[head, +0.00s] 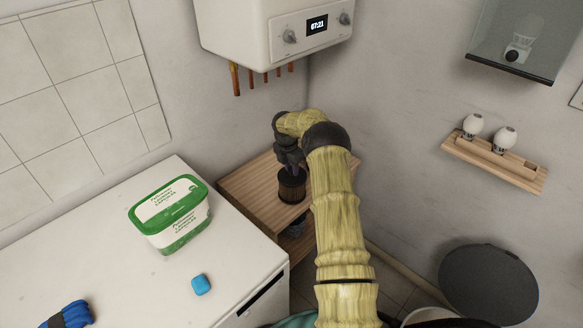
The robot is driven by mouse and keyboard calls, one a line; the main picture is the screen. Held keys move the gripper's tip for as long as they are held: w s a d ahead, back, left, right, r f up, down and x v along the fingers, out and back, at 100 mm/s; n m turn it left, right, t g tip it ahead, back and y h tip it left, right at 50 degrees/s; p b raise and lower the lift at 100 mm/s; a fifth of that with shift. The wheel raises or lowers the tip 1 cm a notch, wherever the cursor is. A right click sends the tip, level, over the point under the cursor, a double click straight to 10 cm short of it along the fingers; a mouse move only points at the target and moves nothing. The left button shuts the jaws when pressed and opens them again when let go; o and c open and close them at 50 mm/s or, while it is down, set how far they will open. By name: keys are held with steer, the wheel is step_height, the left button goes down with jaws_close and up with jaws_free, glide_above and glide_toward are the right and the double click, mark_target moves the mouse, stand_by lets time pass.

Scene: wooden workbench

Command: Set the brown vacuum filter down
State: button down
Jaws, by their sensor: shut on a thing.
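The brown vacuum filter (291,188) is a dark brown, ribbed cylinder with a dark top rim. It stands upright at the wooden workbench (244,186) in the corner, in the middle of the head view. My gripper (291,170) points down over it from above and is shut on its top. My arm comes in from the lower right and covers the right part of the bench. I cannot tell whether the filter's base touches the wood or is slightly above it.
A white cabinet (120,255) at left bears a green-and-white tub (171,213), a small blue block (201,285) and a blue item (70,314). A boiler (262,35) with copper pipes hangs above the bench. A wall shelf (497,163) is at right. Bare wood lies left of the filter.

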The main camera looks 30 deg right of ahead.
steer(key=shift+f, duration=0.1)
steer(key=c, duration=1.2)
jaws_free()
steer(key=shift+o, duration=0.2)
step_height(320, 180, up, 12)
steer(key=a, duration=0.1)
steer(key=shift+s+a, duration=0.3)
steer(key=shift+a, duration=0.05)
